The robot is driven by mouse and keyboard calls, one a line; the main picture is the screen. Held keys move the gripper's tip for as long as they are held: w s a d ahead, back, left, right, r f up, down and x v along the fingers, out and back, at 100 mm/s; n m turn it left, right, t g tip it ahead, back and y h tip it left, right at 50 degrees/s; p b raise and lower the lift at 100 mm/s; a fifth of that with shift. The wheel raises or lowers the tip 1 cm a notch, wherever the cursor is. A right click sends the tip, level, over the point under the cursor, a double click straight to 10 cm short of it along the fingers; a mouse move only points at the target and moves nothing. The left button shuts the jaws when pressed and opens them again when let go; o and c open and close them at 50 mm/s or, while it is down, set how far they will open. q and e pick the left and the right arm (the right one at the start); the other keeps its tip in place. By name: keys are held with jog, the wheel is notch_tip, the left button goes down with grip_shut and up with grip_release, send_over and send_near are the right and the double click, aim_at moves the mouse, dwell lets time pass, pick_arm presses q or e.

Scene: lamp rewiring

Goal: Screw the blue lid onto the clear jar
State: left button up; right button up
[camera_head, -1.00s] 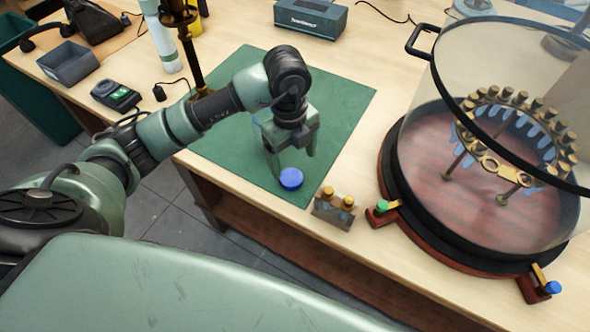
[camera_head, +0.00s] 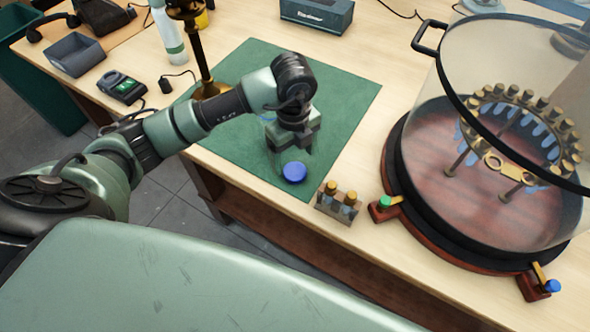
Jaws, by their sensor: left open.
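The round blue lid (camera_head: 294,172) shows near the front edge of the green mat. My left gripper (camera_head: 289,157) points down just behind the lid, with its fingers open. I cannot tell whether the fingertips touch the lid or stand on either side of it. I cannot make out a clear jar for certain; whether the lid lies on the mat or rests on a jar is hidden by the angle and the gripper. My right gripper is not in view.
A large glass drum (camera_head: 420,140) on a dark round base fills the right. A brass lamp stem (camera_head: 197,50) rises behind my left arm. The green mat (camera_head: 345,95) is clear at right.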

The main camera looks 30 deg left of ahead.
aim_at(295, 171)
pick_arm(q)
notch_tip(295, 171, down, 4)
jog(key=shift+d+f+p, duration=0.15)
jog(key=shift+f+p, duration=0.1)
jog(key=shift+p, duration=0.65)
jog(key=shift+f, duration=0.3)
jog(key=c, duration=1.4)
